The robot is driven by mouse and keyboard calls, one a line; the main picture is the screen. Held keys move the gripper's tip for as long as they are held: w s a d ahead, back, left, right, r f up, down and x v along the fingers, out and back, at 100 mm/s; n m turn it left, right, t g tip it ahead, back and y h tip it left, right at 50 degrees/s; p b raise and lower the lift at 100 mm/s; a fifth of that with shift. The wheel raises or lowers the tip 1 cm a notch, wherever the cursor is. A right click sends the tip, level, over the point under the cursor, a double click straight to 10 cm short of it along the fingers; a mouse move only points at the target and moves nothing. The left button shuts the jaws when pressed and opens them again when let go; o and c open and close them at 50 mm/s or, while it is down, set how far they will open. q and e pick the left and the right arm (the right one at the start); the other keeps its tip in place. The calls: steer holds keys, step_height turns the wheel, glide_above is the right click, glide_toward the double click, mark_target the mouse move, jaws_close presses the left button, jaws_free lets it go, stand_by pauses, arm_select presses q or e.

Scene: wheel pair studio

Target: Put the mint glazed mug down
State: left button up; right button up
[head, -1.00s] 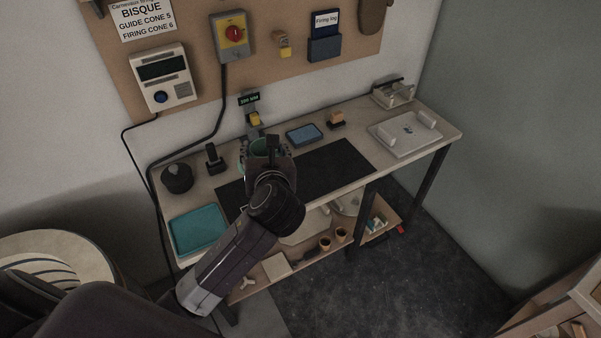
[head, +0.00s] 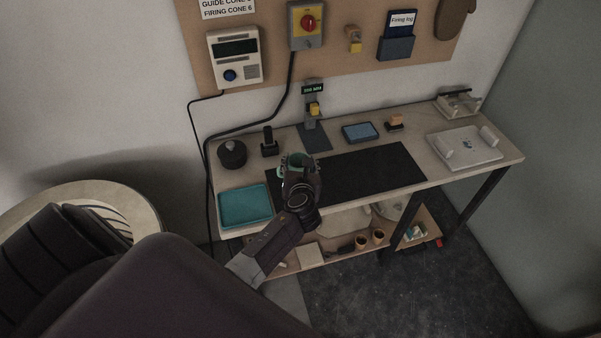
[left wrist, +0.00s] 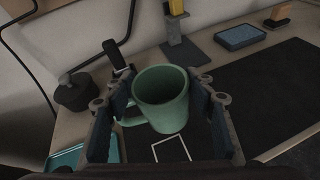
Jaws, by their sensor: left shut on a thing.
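The mint glazed mug (head: 292,160) is between the fingers of my left gripper (head: 299,166), over the left part of the black mat (head: 377,173) on the bench. In the left wrist view the mug (left wrist: 160,96) looks nearly upright, its mouth facing up and its handle to the lower left. My left gripper (left wrist: 158,112) is shut on it, a finger on each side. A white square outline (left wrist: 171,149) shows on the mat just below the mug. I cannot tell whether the mug's base touches the mat. My right gripper is not in view.
A teal tray (head: 244,207) lies left of the mat, with a dark round pot (head: 232,153) behind it. A small scale stand (head: 312,112), a blue tray (head: 360,132) and a white tray (head: 466,147) stand farther back and right. The mat's right part is clear.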

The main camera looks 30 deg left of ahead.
arm_select(q)
steer(key=shift+f, duration=0.7)
step_height(320, 180, down, 3)
steer(key=shift+f+b, duration=0.1)
steer(key=shift+b, duration=0.45)
steer(key=shift+w, duration=0.1)
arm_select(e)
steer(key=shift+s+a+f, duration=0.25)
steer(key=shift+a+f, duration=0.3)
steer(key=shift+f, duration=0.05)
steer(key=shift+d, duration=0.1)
arm_select(q)
steer(key=shift+f, duration=0.1)
steer(key=o, duration=1.6)
steer(key=shift+f, duration=0.1)
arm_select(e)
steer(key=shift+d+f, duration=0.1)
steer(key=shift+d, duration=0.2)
arm_select(q)
steer(key=shift+r, duration=0.25)
steer(key=v, duration=1.2)
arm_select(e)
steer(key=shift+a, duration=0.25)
